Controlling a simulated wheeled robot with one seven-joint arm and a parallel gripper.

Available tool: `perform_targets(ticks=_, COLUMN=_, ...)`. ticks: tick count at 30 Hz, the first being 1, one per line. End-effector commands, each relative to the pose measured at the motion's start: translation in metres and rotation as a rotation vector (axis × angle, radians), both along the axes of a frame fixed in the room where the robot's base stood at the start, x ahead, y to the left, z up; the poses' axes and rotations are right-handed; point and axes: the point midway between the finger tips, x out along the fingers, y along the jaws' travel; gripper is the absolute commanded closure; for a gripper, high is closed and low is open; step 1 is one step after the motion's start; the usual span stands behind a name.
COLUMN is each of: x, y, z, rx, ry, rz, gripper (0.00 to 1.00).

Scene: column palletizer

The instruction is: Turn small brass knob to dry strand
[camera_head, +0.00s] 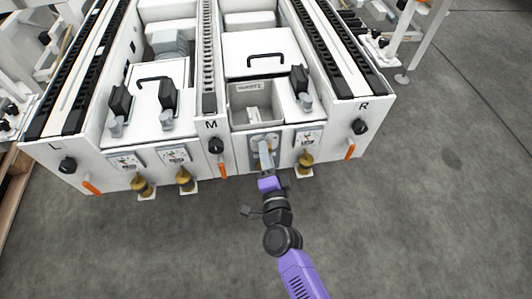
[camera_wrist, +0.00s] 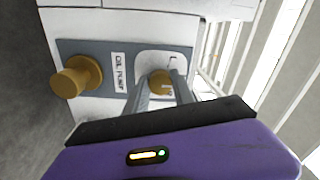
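The small brass knob (camera_wrist: 160,82) sits on a pale plate in the wrist view, with a small letter mark above it. My gripper (camera_wrist: 161,88) has one finger on each side of this knob. The knob fills most of the gap, and I cannot tell whether both fingers press on it. In the head view my gripper (camera_head: 265,153) is against the front panel below the open bin, and it hides the small knob there.
The white machine (camera_head: 110,165) has more brass knobs (camera_head: 143,187) along its lower front, one of them (camera_head: 305,160) just right of my gripper. Orange levers (camera_head: 350,149) and black knobs (camera_head: 360,127) stick out too. The grey floor (camera_head: 430,210) in front is clear.

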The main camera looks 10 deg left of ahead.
Motion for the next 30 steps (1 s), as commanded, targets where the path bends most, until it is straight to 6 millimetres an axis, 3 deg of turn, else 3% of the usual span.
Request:
perform_targets(ticks=1, x=-0.001, y=0.000, z=-0.001, rx=-0.002, ry=0.002, rz=0.000, gripper=0.62)
perform_targets(ticks=3, x=-0.001, y=0.000, z=-0.001, rx=-0.002, ry=0.002, rz=0.000, gripper=0.48)
perform_targets(ticks=14, x=-0.003, y=-0.001, z=0.000, rx=-0.001, ry=0.001, rz=0.000, gripper=0.48)
perform_targets(ticks=30, x=-0.071, y=-0.021, z=0.000, rx=-0.002, ry=0.002, rz=0.000, gripper=0.48)
